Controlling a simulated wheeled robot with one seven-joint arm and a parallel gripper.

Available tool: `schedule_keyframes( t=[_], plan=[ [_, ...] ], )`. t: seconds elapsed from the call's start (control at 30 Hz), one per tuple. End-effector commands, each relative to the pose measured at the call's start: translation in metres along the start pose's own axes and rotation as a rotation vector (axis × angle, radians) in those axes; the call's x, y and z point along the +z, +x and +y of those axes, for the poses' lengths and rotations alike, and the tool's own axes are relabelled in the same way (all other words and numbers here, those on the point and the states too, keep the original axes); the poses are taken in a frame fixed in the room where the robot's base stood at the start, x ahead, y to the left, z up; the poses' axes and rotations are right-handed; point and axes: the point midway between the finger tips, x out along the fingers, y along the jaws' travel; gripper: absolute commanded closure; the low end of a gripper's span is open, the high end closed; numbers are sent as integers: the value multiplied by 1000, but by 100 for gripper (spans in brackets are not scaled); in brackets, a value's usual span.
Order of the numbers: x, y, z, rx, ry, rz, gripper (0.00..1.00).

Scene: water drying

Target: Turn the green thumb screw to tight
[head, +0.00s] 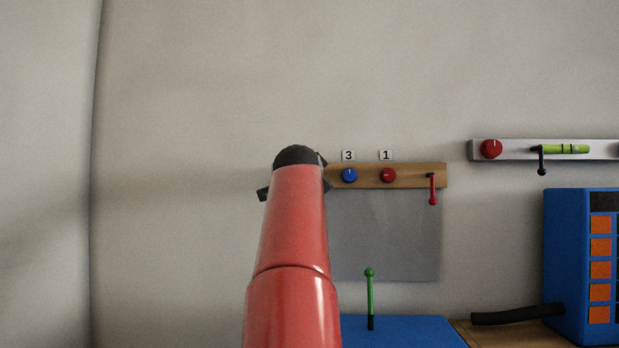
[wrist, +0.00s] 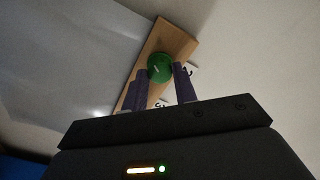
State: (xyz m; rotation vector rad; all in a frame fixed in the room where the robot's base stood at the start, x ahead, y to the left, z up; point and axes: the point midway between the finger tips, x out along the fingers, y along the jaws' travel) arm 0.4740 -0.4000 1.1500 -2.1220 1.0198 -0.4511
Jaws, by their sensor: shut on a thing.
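The green thumb screw (wrist: 159,66) shows in the wrist view as a round green knob with a pale mark on its face. It sits on a wooden rail (wrist: 178,38). My gripper (wrist: 161,72) has one purple finger on each side of the knob and is shut on it. In the head view my red arm hides the green screw and most of the gripper; only dark edges of the gripper show beside the arm.
In the head view the wooden rail (head: 415,177) also carries a blue knob (head: 349,175), a red knob (head: 388,175) and a red lever (head: 433,190). A green-topped lever (head: 370,295) stands below. A blue cabinet (head: 568,270) is at the right.

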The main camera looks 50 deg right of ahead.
Motion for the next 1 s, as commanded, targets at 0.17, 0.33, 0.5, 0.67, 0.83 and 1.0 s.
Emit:
schedule_keyframes(
  t=[0.17, 0.33, 0.5, 0.67, 0.83, 1.0],
  plan=[
    [3, 1, 2, 6, 168, -5, 95],
    [3, 1, 2, 7, 328, -5, 95],
    [3, 1, 3, 8, 489, -4, 95],
    [4, 1, 2, 8, 636, -4, 95],
    [4, 1, 2, 8, 773, -4, 95],
    [3, 1, 2, 8, 879, -2, 95]
  ],
)
